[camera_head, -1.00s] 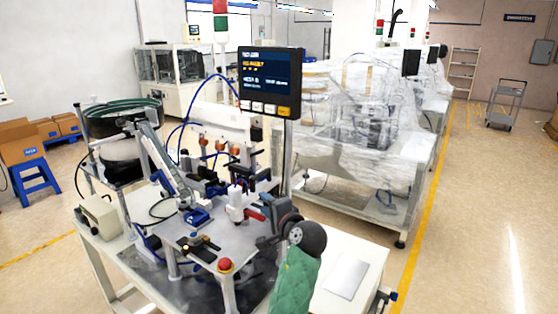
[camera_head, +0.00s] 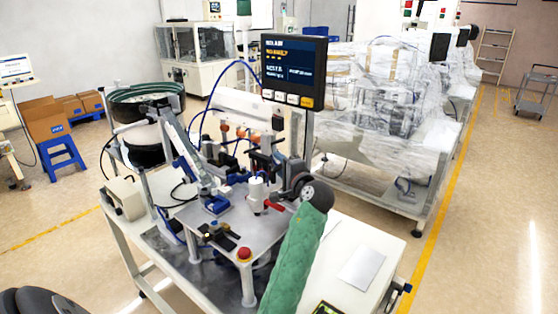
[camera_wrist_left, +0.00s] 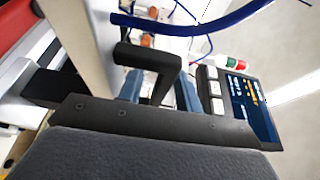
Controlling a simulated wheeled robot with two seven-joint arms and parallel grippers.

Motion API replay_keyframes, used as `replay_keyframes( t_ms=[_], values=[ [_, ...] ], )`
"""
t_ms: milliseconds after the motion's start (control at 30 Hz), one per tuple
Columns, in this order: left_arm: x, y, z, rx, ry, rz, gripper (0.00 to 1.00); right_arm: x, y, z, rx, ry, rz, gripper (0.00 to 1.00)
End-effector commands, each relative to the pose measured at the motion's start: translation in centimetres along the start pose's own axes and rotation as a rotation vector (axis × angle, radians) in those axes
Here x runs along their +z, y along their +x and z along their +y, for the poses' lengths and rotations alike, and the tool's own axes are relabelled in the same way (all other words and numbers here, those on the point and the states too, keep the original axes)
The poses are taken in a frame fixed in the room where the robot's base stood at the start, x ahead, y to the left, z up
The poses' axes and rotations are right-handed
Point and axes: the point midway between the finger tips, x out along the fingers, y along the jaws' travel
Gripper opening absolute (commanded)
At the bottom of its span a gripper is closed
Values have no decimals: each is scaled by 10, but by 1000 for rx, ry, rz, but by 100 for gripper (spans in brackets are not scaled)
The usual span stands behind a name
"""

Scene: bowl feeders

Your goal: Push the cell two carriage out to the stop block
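My left arm, in a green sleeve, reaches over the bench in the head view. Its dark gripper (camera_head: 285,197) is beside a white cylindrical unit (camera_head: 257,190) and a small red part (camera_head: 273,207) on the grey fixture plate (camera_head: 225,246). I cannot single out the cell two carriage or the stop block. My right gripper is not in view.
A monitor (camera_head: 293,72) stands behind the fixture and shows close in the left wrist view (camera_wrist_left: 247,100). A red button (camera_head: 244,254) is at the plate's front. A bowl feeder (camera_head: 147,101) stands at the left. The bench's right side (camera_head: 382,242) is mostly clear.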

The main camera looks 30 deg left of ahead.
Motion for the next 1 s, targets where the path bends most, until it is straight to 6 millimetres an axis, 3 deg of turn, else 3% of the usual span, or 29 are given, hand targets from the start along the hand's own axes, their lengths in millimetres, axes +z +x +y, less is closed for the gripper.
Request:
replay_keyframes(
  t_ms=[400,600,833,1000],
  values=[
    [0,7,1,0,0,0,35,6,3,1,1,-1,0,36],
    [0,7,1,0,0,0,0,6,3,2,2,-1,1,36],
    [1,9,1,1,1,-1,0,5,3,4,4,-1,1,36],
    [13,38,0,-1,2,-4,0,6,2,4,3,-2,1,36]
  ],
)
